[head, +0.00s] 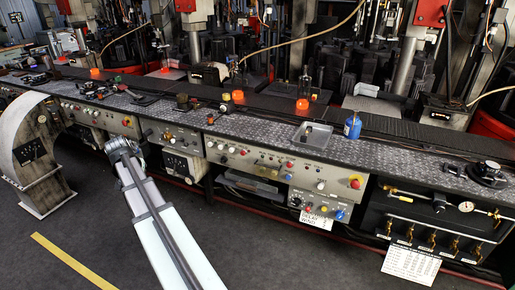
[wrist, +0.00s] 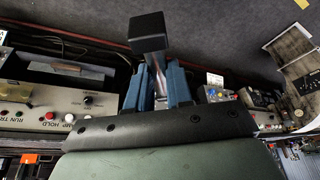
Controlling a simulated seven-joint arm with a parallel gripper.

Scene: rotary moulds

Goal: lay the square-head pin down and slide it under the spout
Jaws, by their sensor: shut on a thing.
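In the wrist view my gripper (wrist: 157,74) has two blue fingers shut on the square-head pin (wrist: 149,32). The pin has a black, block-shaped head that sticks out beyond the fingertips, and a shiny metal shaft between them. The lower part of the shaft is hidden by the fingers and gripper body. In the head view my arm reaches up to the front of the long control bench; the gripper and pin cannot be made out there. A blue can (head: 352,127) with a thin top stands on the bench at right. I cannot tell whether that top is the spout.
The long bench (head: 250,134) has a patterned metal top and a front full of knobs and buttons. A shallow grey tray (head: 311,135) is set in it. Glowing orange pieces (head: 302,104) and machine columns stand behind. A black round fixture (head: 488,172) is at far right. Open floor lies in front.

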